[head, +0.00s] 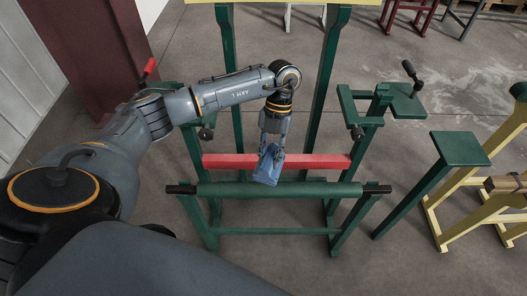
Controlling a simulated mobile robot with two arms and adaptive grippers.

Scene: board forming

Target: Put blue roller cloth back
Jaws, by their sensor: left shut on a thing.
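My left gripper (271,146) points down over the green frame in the middle of the head view. It is shut on the blue roller cloth (268,169), a small, crumpled-looking blue piece hanging below the fingers. The cloth overlaps the red bar (230,161) in the picture; I cannot tell whether it touches the bar. Its lower end reaches down in the picture to the green roller (310,189), which has black end grips. My right gripper is not in view.
The green frame (225,60) has tall posts behind the red bar. Green platforms (460,149) stand to the right, one with a black-knobbed lever (411,74). Yellow stands (470,225) are at the far right. Grey floor (310,265) is open in front.

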